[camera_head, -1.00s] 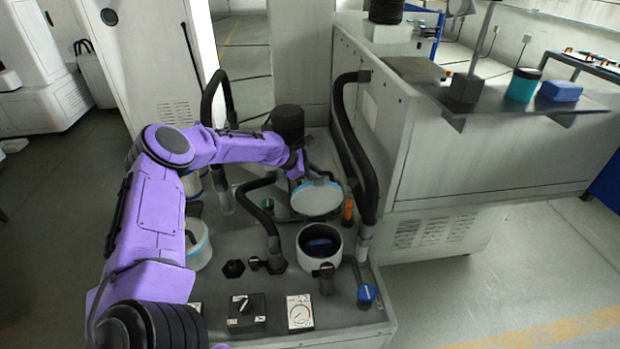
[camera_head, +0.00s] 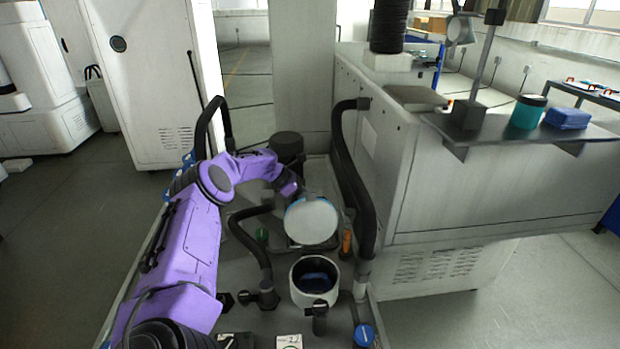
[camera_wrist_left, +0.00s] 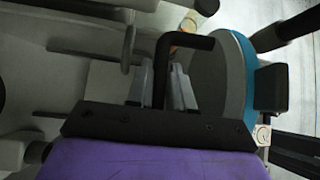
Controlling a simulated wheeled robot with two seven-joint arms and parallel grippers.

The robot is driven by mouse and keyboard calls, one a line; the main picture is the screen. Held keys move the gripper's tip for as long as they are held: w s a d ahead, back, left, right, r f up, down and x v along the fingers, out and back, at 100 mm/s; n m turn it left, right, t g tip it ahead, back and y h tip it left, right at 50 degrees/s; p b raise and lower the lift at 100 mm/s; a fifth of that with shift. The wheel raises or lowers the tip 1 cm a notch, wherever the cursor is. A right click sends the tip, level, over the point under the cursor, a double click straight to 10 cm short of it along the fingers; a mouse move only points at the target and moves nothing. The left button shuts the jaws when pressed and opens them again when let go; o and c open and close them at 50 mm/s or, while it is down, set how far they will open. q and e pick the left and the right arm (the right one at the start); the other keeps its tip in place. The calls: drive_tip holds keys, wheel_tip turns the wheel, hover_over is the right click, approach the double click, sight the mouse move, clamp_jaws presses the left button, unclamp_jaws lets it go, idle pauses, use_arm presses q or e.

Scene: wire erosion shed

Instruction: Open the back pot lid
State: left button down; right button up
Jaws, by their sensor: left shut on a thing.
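The pot lid (camera_head: 311,221) is a pale grey-white disc with a blue rim. In the head view it stands steeply tilted, raised behind the pot and apart from its mouth. The white pot (camera_head: 297,287) is open, with a dark inside and something blue in it. My left gripper (camera_head: 298,193) is at the lid's upper left edge. In the left wrist view the lid (camera_wrist_left: 222,75) is edge-on at the right. There my left gripper (camera_wrist_left: 162,88) is shut on the lid's black bent handle (camera_wrist_left: 186,42); the exact contact is partly hidden. My right gripper is not in view.
A thick black hose (camera_head: 350,165) runs down right of the lid, and another black bent pipe (camera_head: 250,235) stands at its left. An orange-handled tool (camera_head: 346,242) is close to the lid's right. A dark cylinder (camera_head: 286,146) stands behind my gripper. A blue-topped knob (camera_head: 364,335) is at the front.

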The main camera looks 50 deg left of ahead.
use_arm(q)
drive_tip(key=shift+d+f, duration=0.15)
drive_tip(key=shift+d, duration=0.05)
drive_tip(key=c, duration=1.1)
unclamp_jaws()
drive_tip(key=shift+w, duration=0.1)
drive_tip(key=shift+a, duration=0.1)
drive_tip(key=v, duration=1)
drive_tip(key=shift+p, duration=0.4)
drive_tip(key=shift+a, duration=0.1)
